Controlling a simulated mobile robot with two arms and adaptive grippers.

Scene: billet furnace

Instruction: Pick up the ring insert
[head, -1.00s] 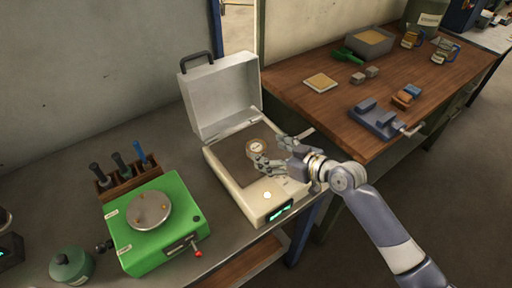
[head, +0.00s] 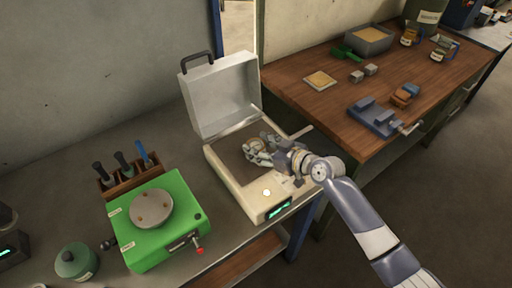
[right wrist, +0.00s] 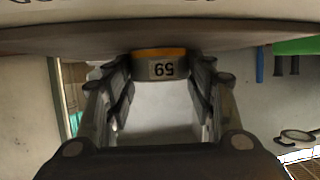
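The ring insert (right wrist: 160,68) is a small grey ring with an orange band and an upside-down number label in the right wrist view. In the head view the ring insert (head: 256,146) lies on the dark plate inside the open cream case (head: 268,206), partly hidden by my right gripper (head: 262,149). In the right wrist view the fingers of the right gripper (right wrist: 160,82) stand apart on both sides of the ring, close to it. I see no clear grip on it. My left gripper is not in view.
The case's raised lid (head: 222,100) stands behind the gripper. A green device (head: 163,238) with a round plate is on the left. A wooden table (head: 320,110) with a blue vise (head: 374,120) and other small parts is at the right.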

